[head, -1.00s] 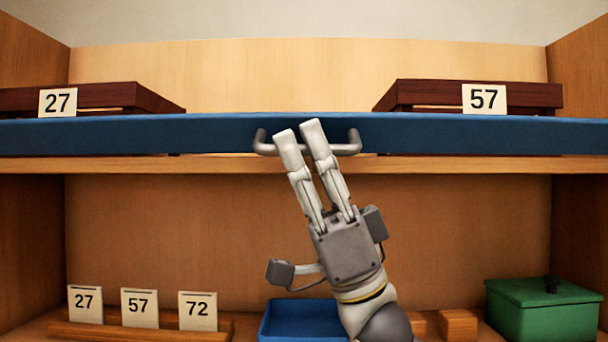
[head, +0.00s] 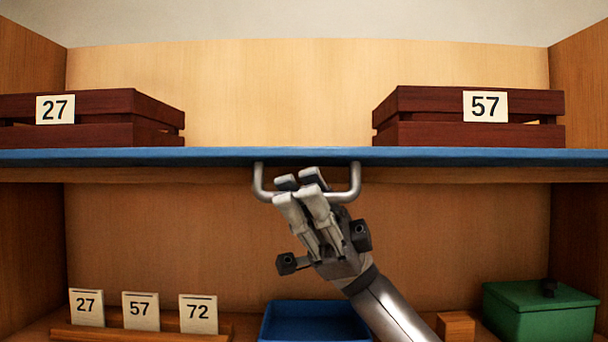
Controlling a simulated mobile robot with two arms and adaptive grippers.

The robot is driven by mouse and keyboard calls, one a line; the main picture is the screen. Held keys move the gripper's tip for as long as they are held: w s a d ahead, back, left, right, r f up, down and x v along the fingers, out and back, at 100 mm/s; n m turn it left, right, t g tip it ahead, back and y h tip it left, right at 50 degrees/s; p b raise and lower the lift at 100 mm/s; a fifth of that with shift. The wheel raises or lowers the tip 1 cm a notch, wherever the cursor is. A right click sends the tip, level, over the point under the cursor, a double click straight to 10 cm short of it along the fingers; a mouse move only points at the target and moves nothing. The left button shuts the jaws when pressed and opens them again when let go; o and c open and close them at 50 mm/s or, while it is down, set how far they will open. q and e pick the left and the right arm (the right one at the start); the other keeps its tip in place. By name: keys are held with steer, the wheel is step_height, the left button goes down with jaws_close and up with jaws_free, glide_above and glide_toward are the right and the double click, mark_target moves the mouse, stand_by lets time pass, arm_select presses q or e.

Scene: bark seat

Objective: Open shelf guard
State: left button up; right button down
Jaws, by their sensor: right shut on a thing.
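The blue shelf guard (head: 220,156) runs across the front of the upper shelf. It lies folded down to a thin, nearly flat strip, and the crates behind it show in full. Its grey metal handle (head: 355,185) points out towards me below the strip. My right gripper (head: 301,187) is shut on the handle's bar near its middle, with the arm coming in from the lower right. The fingers hide the middle of the bar. My left gripper is not in view.
Dark red crates labelled 27 (head: 90,120) and 57 (head: 425,133) stand on the upper shelf. Below are number cards (head: 141,310) in a wooden holder, a blue tray (head: 315,307), a wooden block (head: 455,326) and a green lidded box (head: 545,312).

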steer(key=shift+w+n+h+p, duration=0.1)
steer(key=shift+n+h+p, duration=0.2)
steer(key=shift+n, duration=0.1)
steer(key=c, duration=1.8)
jaws_free()
steer(key=shift+o, duration=0.2)
steer(key=shift+f, duration=0.1)
steer(key=v, duration=0.7)
steer(key=shift+w+d, duration=0.2)
steer(key=shift+w, duration=0.1)
